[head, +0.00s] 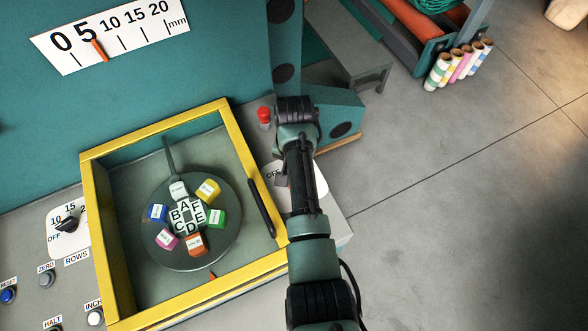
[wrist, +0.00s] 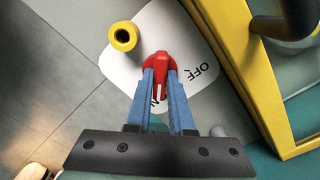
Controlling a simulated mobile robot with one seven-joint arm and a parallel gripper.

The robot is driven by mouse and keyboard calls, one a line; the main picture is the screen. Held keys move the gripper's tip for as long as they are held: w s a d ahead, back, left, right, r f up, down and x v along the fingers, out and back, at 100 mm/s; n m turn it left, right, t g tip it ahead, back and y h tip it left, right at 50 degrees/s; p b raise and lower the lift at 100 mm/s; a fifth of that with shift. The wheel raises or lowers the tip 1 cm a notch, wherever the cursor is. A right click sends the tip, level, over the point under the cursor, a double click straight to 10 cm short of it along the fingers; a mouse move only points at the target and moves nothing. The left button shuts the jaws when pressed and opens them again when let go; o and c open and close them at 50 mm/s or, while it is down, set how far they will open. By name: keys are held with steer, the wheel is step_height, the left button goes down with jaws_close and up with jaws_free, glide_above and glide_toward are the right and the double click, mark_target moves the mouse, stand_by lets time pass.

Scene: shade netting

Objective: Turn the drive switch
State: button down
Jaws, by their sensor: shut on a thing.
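The drive switch is a red knob (wrist: 158,68) on a white plate (wrist: 180,30) in the wrist view. The plate reads OFF to the right of the knob, and a second label below it is partly hidden between my fingers. A pale line on the knob slants down toward that second label. My gripper (wrist: 161,72) has its blue fingers shut on the knob, one on each side. In the head view, my gripper (head: 283,178) is over the white plate (head: 310,183) and my arm hides the knob.
A yellow hollow cylinder (wrist: 123,36) stands beside the plate. A yellow-framed window (head: 95,220) with a black handle (head: 262,207) lies close to the left of my arm, over a dial of coloured blocks. A red button (head: 264,115) is behind. Open floor lies right.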

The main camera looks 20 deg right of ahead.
steer(key=c, duration=0.8)
jaws_free()
step_height(320, 180, up, 13)
steer(key=p, duration=0.1)
